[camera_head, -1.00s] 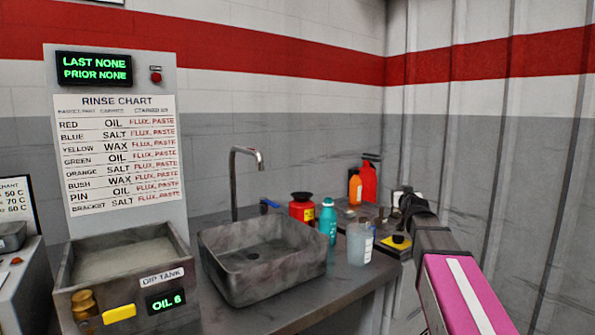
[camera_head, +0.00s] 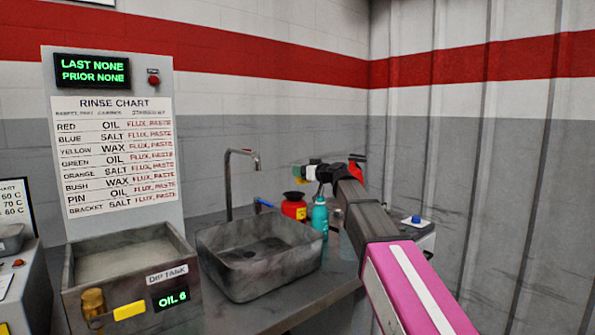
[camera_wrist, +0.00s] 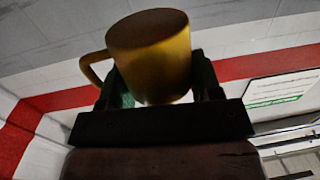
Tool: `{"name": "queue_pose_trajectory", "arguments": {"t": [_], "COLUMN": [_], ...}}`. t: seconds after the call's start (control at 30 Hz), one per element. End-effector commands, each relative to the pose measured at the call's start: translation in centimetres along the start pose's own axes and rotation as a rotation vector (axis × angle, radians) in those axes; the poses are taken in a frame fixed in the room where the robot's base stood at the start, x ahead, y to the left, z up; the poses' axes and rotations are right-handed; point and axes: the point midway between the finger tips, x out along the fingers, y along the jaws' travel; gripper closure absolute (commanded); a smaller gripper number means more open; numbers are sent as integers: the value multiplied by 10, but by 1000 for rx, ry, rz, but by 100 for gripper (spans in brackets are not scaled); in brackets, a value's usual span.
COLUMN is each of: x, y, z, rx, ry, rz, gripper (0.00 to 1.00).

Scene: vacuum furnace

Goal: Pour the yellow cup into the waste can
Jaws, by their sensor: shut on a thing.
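The yellow cup (camera_wrist: 150,60) fills the upper middle of the wrist view, with its handle on the left. My gripper (camera_wrist: 158,90) is shut on it, one green-lined finger at each side. I cannot tell whether the cup holds anything. In the head view my gripper (camera_head: 308,174) is above the counter, right of the faucet, and the cup is not clearly visible there. A red can (camera_head: 294,207) with a black top and yellow label, seemingly the waste can, stands on the counter just below my gripper.
A teal bottle (camera_head: 319,217) stands right of the red can. The stone sink (camera_head: 215,265) and faucet (camera_head: 228,180) are to the left, and the dip tank (camera_head: 75,280) farther left. A box with a blue knob (camera_head: 416,220) is behind my arm.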

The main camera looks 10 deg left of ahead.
Motion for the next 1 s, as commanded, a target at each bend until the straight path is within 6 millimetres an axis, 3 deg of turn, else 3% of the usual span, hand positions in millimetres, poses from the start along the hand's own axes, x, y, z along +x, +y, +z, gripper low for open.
{"name": "queue_pose_trajectory", "arguments": {"t": [0.17,1.0], "x": [6,7], "y": [-9,-9], "z": [-7,8], "rx": [-2,0], "ry": [1,-1], "rz": [-37,-35], "gripper": [72,72]}}
